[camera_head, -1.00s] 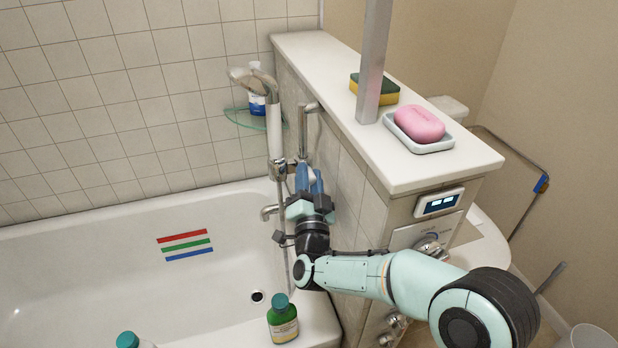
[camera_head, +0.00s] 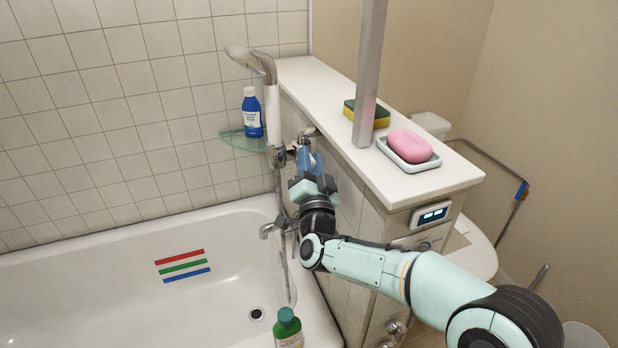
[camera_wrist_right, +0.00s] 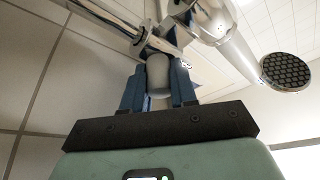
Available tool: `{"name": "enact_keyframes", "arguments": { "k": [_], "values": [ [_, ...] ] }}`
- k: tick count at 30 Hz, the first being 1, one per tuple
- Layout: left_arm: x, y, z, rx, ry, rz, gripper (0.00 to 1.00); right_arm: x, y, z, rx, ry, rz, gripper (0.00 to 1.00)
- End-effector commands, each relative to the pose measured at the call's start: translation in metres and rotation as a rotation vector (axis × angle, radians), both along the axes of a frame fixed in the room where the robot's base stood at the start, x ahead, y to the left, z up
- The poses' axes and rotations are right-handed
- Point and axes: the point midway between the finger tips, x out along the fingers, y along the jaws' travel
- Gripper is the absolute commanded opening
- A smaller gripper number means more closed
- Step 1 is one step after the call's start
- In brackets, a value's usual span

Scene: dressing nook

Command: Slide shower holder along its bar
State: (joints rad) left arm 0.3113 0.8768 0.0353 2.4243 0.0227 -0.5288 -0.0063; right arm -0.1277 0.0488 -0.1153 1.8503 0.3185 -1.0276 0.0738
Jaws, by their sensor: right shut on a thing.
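The shower holder (camera_head: 277,157) is a chrome clamp near the top of a short bar (camera_head: 306,136) on the tiled side of the partition. The hand shower (camera_head: 240,57) stands upright in it, its pale handle above and its hose hanging below. My right gripper (camera_head: 304,160) is at the holder, its blue fingers pointing away from me. In the right wrist view the fingers (camera_wrist_right: 157,85) are shut on a grey rounded knob of the holder (camera_wrist_right: 158,72); the shower head (camera_wrist_right: 287,72) shows at right. My left gripper is not in view.
A partition top (camera_head: 330,105) holds a pink soap (camera_head: 410,146) in a dish and a sponge (camera_head: 366,113), beside a grey post (camera_head: 370,70). A glass corner shelf (camera_head: 240,142) bears a blue bottle (camera_head: 252,115). A green bottle (camera_head: 287,328) stands at the tub's near end.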

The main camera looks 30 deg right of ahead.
Motion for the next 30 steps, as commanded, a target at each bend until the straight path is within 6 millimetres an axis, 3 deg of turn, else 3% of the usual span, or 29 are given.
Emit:
{"name": "enact_keyframes", "arguments": {
  "k": [1,11,12,14,24,30],
  "values": [
    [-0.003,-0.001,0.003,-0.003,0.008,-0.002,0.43,0.000,0.003,0.010,0.000,-0.013,0.007,0.00],
    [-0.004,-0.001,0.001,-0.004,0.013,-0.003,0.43,0.000,0.003,0.011,0.000,-0.011,0.008,0.00],
    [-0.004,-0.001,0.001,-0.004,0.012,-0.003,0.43,0.000,0.003,0.011,0.000,-0.011,0.008,0.37],
    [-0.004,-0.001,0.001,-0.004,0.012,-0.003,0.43,0.001,0.003,0.010,-0.001,-0.010,0.007,0.53],
    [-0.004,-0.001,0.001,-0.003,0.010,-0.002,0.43,-0.001,0.002,0.005,0.003,0.000,0.002,0.53],
    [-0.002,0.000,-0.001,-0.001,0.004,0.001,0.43,-0.023,0.014,-0.004,0.003,0.001,0.004,0.53]
  ]
}}
